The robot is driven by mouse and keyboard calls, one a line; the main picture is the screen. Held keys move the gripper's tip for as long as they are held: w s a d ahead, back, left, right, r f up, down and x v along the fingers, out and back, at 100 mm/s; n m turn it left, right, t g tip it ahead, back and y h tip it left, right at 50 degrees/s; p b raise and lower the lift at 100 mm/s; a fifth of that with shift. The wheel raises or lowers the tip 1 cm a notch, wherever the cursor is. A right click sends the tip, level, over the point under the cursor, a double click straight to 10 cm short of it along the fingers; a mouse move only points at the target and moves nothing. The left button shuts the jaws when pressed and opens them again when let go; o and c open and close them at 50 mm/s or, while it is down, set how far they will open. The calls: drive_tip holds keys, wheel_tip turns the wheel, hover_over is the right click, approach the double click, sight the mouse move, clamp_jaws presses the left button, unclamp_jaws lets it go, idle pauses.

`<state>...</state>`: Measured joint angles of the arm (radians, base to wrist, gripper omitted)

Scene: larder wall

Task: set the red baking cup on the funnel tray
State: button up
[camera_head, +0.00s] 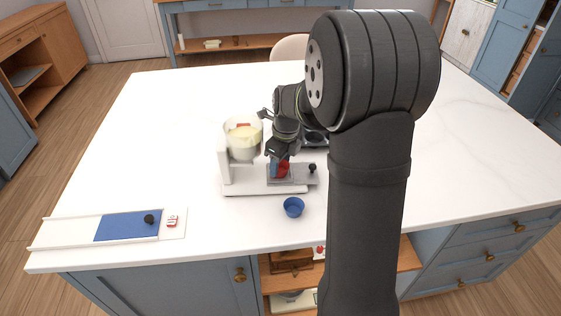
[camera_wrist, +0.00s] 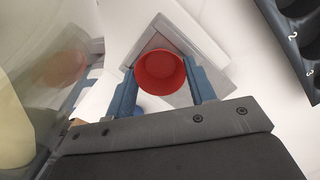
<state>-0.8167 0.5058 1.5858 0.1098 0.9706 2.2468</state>
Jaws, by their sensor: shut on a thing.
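The red baking cup (camera_head: 283,170) is between the fingers of my gripper (camera_head: 279,167). In the wrist view the cup (camera_wrist: 160,72) is upright, its open mouth facing the camera, and the blue fingers of my gripper (camera_wrist: 161,82) are shut on its two sides. The grey funnel tray (camera_head: 302,180) is at the front right of the white funnel stand. In the wrist view the tray (camera_wrist: 200,47) shows directly behind and beneath the cup. I cannot tell whether the cup's base touches the tray.
A clear funnel (camera_head: 243,138) with pale batter stands just left of my gripper. A blue cup (camera_head: 293,207) sits in front of the stand. A dark numbered tin (camera_wrist: 300,45) is at the right in the wrist view. A board with a blue panel (camera_head: 125,226) lies at the front left.

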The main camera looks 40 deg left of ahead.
drive_tip(key=shift+f, duration=0.15)
drive_tip(key=o, duration=1)
drive_tip(key=shift+c, duration=0.2)
wheel_tip(320, 180, up, 12)
drive_tip(key=d, duration=0.1)
drive_tip(key=shift+d+r, duration=0.2)
drive_tip(key=shift+d, duration=0.05)
